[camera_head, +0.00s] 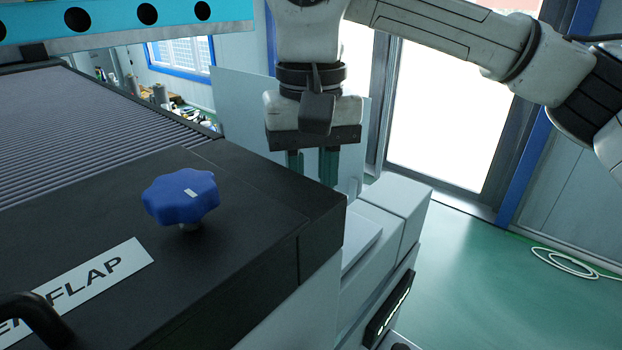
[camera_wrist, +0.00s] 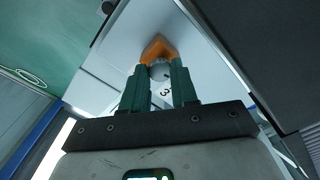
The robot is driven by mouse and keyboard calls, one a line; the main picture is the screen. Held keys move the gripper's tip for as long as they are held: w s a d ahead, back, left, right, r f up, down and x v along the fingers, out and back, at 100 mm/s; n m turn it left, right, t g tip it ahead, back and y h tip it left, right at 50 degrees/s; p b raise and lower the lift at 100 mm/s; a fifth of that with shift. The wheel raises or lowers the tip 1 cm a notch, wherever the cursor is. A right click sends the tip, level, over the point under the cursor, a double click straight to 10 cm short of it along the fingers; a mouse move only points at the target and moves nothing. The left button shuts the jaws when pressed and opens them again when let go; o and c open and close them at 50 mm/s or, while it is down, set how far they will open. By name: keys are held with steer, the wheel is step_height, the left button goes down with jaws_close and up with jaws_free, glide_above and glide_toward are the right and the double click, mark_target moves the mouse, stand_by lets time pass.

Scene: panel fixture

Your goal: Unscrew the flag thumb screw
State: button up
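In the wrist view, an orange wing-shaped part (camera_wrist: 158,46) with a round grey piece (camera_wrist: 160,70) below it sits on a pale panel. I take it to be the flag thumb screw. My gripper (camera_wrist: 158,66) has its two green fingers apart, with the grey piece visible in the gap. The fingertips overlap the orange part's lower ends in this view; I cannot tell whether they touch it. In the head view, my gripper (camera_head: 316,172) points down behind the black cabinet's corner. Its fingertips and the screw are hidden there.
A blue star knob (camera_head: 181,198) stands on the black cabinet top (camera_head: 240,215), beside a white label (camera_head: 85,290). A black handle (camera_head: 35,315) is at the lower left. Light grey housings (camera_head: 385,215) adjoin the cabinet. Green floor lies open at right, with a coiled white cable (camera_head: 565,264).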

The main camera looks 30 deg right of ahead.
steer(key=o, duration=0.4)
steer(key=shift+o, duration=0.2)
step_height(320, 180, up, 11)
steer(key=shift+b, duration=0.45)
steer(key=shift+f, duration=0.2)
